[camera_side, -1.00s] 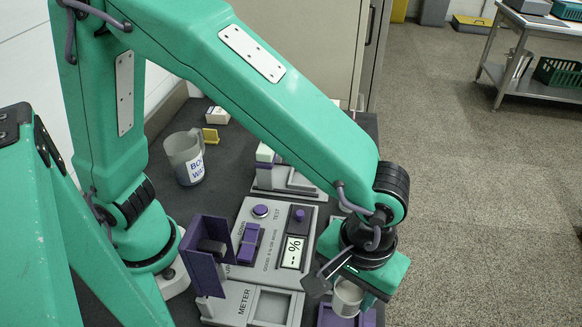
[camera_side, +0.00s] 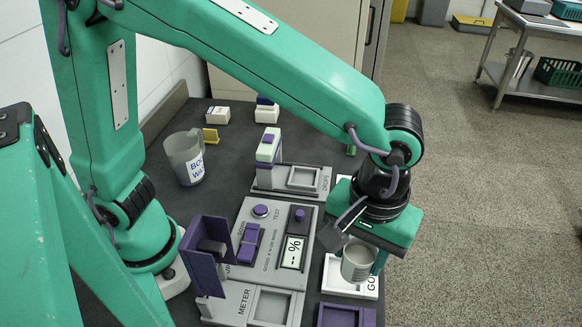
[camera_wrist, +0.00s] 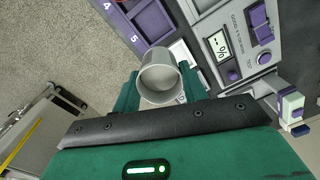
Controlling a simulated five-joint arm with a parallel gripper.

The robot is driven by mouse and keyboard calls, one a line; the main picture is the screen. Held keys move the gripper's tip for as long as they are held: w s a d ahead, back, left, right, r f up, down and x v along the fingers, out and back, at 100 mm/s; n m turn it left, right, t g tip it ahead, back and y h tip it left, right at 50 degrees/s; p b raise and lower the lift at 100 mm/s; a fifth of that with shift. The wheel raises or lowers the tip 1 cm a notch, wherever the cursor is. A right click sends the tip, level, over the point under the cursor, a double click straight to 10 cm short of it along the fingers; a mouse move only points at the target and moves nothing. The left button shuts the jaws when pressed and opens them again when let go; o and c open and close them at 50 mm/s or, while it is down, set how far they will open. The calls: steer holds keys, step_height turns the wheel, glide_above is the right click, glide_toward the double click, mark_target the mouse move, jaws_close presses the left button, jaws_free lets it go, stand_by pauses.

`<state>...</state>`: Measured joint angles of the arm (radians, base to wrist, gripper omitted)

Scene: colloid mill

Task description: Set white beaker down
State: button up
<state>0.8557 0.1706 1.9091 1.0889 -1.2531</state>
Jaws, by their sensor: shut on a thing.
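The white beaker (camera_side: 357,263) is a small pale cup, upright between the fingers of my gripper (camera_side: 360,254). My gripper is shut on it. In the wrist view the beaker (camera_wrist: 160,80) shows its open mouth between the two green fingers of my gripper (camera_wrist: 159,88). In the side view it is over a white tray (camera_side: 336,284) with lettering that starts "GO"; the rest is hidden. I cannot tell whether its base touches the tray.
A purple tray (camera_side: 346,316) is just in front of the white one. The meter panel (camera_side: 262,248) with a "%" display stands to the left, and a purple upright holder (camera_side: 209,268) beyond it. A large labelled jug (camera_side: 184,157) stands at the back left.

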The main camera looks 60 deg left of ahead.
steer(key=w+a+n, duration=0.4)
steer(key=w+a, duration=0.4)
steer(key=a, duration=0.5)
steer(key=w+a+n, duration=0.5)
steer(key=w+a, duration=0.2)
steer(key=a, duration=0.5)
steer(key=s+a+n, duration=0.3)
steer(key=a+n, duration=0.1)
steer(key=a, duration=1)
steer(key=s+a+n, duration=0.2)
steer(key=a+n, duration=0.2)
steer(key=a, duration=1)
steer(key=shift+s+a+f, duration=0.1)
steer(key=shift+a+f, duration=0.1)
steer(key=shift+f, duration=3.6)
steer(key=shift+s+a+f, duration=0.1)
steer(key=shift+a+f, duration=0.05)
steer(key=shift+f, duration=3.65)
steer(key=shift+f, duration=0.1)
steer(key=o, duration=1)
steer(key=shift+c, duration=0.2)
